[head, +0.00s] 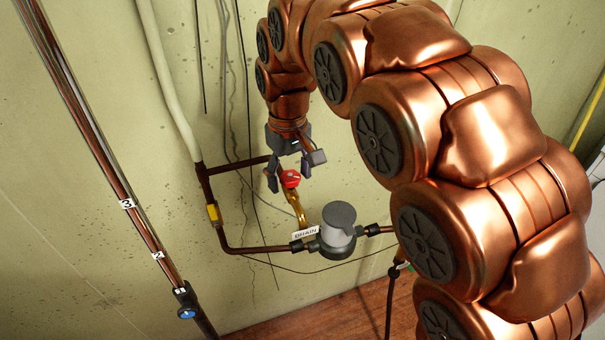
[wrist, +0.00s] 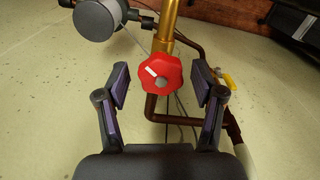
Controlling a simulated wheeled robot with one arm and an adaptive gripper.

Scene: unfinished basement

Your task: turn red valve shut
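In the head view the red valve (head: 290,178) sits at the top of the brass pipe, near the wall. My gripper (wrist: 160,85) is open, with one dark finger on each side of the valve and a visible gap on both sides. In the head view my gripper (head: 288,178) is at the valve, its fingers pointing down. I cannot tell how far the valve is turned.
A grey meter (head: 338,230) with a "DRAIN" tag (head: 305,232) is below and right of the valve. A yellow-handled fitting (head: 213,212) is on the dark pipe at left. A pipe with a blue knob (head: 186,312) runs down the far left. Thin cables hang along the wall.

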